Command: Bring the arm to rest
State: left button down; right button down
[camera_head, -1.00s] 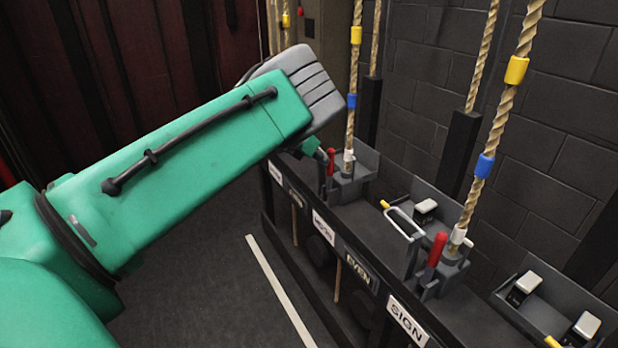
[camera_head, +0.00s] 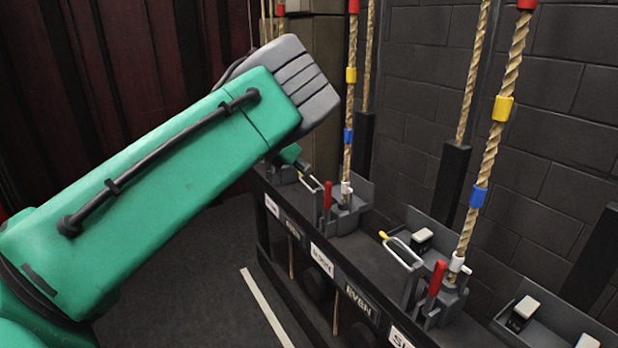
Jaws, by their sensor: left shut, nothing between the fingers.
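My left arm, green with a grey end cap, comes in from the left and reaches across the upper middle. My left gripper (camera_head: 307,171) shows only in small part below the grey cap, as a green piece and a thin dark tip. The rest is hidden behind the arm. My right gripper is not in view.
A dark rail (camera_head: 372,270) with labels runs from centre to lower right. It carries another red lever (camera_head: 437,278), a wire loop handle (camera_head: 404,252) and trays. Ropes (camera_head: 491,150) with coloured bands rise from it. A brick wall (camera_head: 560,130) stands behind; floor (camera_head: 190,270) lies open at left.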

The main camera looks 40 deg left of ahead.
pick_arm(q)
jog(key=s+d+f+n+y, duration=0.1)
jog(key=s+d+f+n, duration=0.3)
jog(key=s+f+n, duration=0.7)
jog(key=s+d+f+n+y, duration=0.1)
jog(key=s+d+f+n, duration=0.3)
jog(key=s+f+n, duration=0.65)
jog(key=s+d+f+n+g, duration=0.2)
jog(key=s+n, duration=0.3)
jog(key=s, duration=0.3)
jog(key=s+d+f+n+g, duration=0.2)
jog(key=s+d+n, duration=0.3)
jog(key=s, duration=0.4)
jog(key=s+d+f+n+g, duration=0.2)
jog(key=s+n, duration=0.4)
jog(key=s, duration=0.3)
jog(key=shift+d+g+y, duration=0.3)
jog(key=shift+d+g, duration=0.3)
jog(key=shift+d, duration=0.45)
jog(key=shift+n, duration=0.25)
